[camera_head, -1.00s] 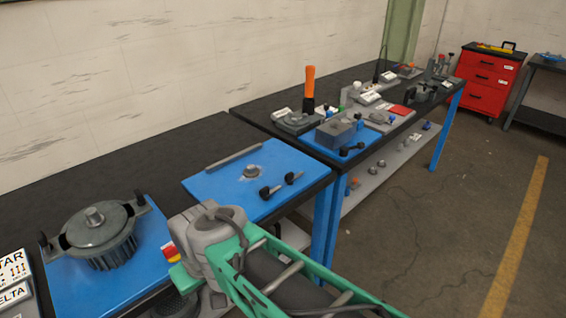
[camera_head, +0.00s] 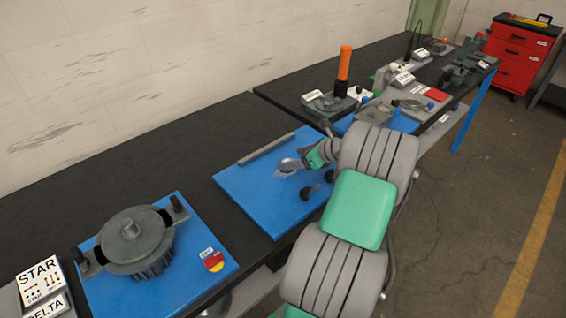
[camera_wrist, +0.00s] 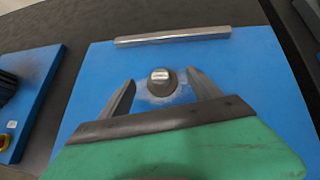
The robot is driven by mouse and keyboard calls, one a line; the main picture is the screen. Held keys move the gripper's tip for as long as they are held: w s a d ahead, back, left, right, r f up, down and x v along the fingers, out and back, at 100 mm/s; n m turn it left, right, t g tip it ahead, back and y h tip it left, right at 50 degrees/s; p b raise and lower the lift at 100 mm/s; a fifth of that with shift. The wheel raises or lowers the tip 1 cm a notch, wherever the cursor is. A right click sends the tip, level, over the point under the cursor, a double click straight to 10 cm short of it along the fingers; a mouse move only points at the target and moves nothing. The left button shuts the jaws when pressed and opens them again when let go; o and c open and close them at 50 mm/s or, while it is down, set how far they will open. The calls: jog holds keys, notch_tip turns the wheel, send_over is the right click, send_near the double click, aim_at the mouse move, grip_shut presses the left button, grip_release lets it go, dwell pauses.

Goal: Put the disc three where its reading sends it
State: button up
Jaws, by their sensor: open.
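A small round grey piece (camera_wrist: 162,80) with a pale mark on its top sits on the blue board in the wrist view. I cannot read the mark or confirm that it is disc three. My gripper (camera_wrist: 160,77) is open, with one finger on each side of this piece and gaps between. In the head view my gripper (camera_head: 291,165) is low over the blue board (camera_head: 245,190) and largely hides the piece.
A grey bar (camera_head: 266,150) lies along the board's back edge; two black-knobbed parts (camera_head: 311,191) lie near its front. A finned grey motor housing (camera_head: 133,240) stands on another blue board at left, beside STAR and DELTA signs (camera_head: 40,278). A farther bench holds an orange-handled tool (camera_head: 344,66).

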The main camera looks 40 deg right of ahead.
jog(key=x, duration=0.5)
jog(key=shift+s+f+p, duration=0.15)
jog(key=shift+f+p, duration=0.05)
jog(key=shift+p, duration=0.2)
jog(key=shift+s+a, duration=0.1)
grip_shut()
